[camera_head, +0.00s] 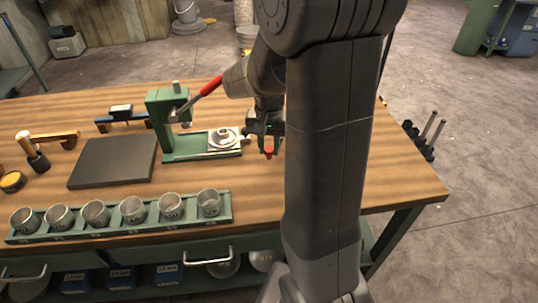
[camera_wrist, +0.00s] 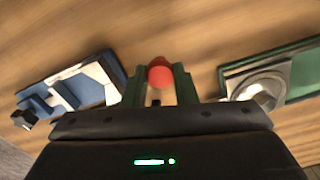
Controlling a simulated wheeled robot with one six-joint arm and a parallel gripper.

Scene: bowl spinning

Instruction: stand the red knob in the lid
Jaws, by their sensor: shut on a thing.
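The red knob (camera_head: 268,153) is held between the fingertips of my gripper (camera_head: 266,141), above the wooden table. In the wrist view the red knob (camera_wrist: 160,73) shows between the two green fingers of my gripper (camera_wrist: 158,86), with a small dark stem below its red head. A round silver piece that looks like the lid (camera_head: 224,136) lies on the base of the green press, left of my gripper and apart from the knob.
The green press (camera_head: 160,118) has a red-handled lever (camera_head: 209,87) reaching toward my arm. A dark slab (camera_head: 112,162) lies left. Several metal cups stand in a green rack (camera_head: 120,237) at the front. A blue fixture (camera_wrist: 72,82) stands left in the wrist view. My arm hides table at right.

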